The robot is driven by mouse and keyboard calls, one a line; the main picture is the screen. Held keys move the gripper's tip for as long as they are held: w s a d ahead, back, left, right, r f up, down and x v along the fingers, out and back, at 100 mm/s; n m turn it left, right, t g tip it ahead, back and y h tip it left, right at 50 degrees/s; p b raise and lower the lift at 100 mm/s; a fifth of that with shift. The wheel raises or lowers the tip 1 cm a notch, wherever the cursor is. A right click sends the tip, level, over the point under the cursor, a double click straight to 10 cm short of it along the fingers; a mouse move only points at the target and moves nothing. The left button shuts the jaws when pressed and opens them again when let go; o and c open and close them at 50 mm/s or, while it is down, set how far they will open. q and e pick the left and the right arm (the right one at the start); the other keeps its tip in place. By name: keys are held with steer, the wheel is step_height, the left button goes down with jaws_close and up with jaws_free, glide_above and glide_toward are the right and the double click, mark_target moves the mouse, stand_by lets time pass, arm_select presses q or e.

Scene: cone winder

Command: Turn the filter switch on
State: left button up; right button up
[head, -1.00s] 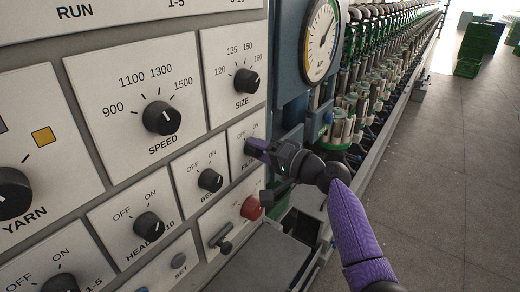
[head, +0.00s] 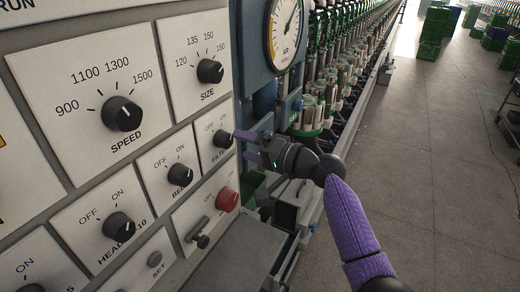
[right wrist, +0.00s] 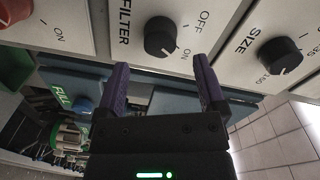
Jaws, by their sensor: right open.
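The filter switch (head: 223,139) is a small black round knob on a pale plate marked OFF and ON. In the right wrist view the filter switch (right wrist: 160,37) sits just beyond the fingertips, and its pale mark appears to point toward ON. My right gripper (head: 243,145) is open and empty, a little to the right of the knob and apart from it. In the right wrist view its two purple fingers (right wrist: 161,65) are spread, with the knob in line with the gap between them. My left gripper is not in view.
The size knob (head: 210,71) is above the switch, and the similar beam-row knob (head: 180,175) is to its left. A red button (head: 227,199) and a lever (head: 198,237) are below. A gauge (head: 285,33) and the spindle row stand to the right.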

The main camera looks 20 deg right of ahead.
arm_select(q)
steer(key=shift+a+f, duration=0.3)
arm_select(e)
steer(key=v, duration=0.5)
steer(key=shift+s, duration=0.1)
